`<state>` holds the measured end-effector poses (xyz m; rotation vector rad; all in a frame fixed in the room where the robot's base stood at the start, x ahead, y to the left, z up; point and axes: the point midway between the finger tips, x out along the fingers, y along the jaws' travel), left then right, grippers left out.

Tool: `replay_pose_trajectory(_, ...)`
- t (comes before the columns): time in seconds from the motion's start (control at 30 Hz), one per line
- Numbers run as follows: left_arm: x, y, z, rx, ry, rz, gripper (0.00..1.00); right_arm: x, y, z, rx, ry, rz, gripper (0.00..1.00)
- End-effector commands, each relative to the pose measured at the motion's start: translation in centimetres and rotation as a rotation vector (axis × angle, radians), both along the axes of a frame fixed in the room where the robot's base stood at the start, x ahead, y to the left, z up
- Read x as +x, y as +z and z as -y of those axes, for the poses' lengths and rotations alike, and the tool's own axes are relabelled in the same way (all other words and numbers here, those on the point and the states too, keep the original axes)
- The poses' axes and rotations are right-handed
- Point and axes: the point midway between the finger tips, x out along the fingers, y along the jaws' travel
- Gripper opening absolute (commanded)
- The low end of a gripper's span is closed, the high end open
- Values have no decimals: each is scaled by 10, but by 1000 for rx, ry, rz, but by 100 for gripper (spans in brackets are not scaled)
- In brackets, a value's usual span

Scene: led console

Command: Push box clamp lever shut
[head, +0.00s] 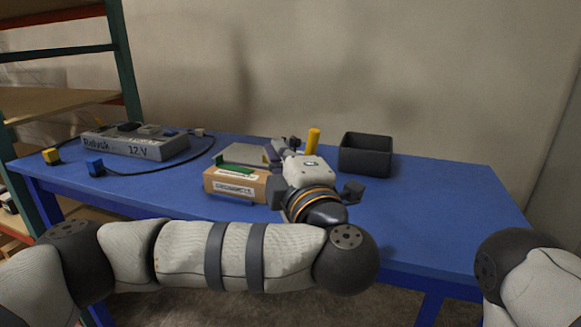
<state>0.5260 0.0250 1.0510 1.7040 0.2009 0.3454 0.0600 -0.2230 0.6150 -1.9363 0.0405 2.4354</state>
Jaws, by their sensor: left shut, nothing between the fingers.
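The box (236,185) is a low tan case with a label on its front face and a green strip above it. It sits on the blue table near the middle of the head view. A yellow lever handle (314,139) stands up behind my left gripper. My left gripper (291,146) is at the right end of the box, with its fingers shut and empty, pointing away from me. The gripper and wrist hide the right part of the box and the lever's base. I cannot tell whether the fingers touch the lever. My right gripper is out of view; only part of that arm shows.
A dark open bin (366,154) stands behind and right of my gripper. The table's right side (450,205) is clear.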

Motion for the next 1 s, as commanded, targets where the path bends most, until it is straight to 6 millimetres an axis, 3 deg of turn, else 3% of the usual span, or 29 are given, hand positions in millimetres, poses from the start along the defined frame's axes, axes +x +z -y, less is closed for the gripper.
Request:
replay_pose_trajectory(0.03,13,-14,-4,3,5,-22,0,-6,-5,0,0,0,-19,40)
replay_pose_trajectory(0.2,46,-4,-16,1,3,-13,0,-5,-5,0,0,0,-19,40)
replay_pose_trajectory(0.3,46,-6,4,2,-6,-12,0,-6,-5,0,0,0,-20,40)
replay_pose_trajectory(0.5,45,-8,23,1,-3,-10,0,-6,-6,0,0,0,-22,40)
replay_pose_trajectory(1.0,50,-10,25,28,-3,-3,0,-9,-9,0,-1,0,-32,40)
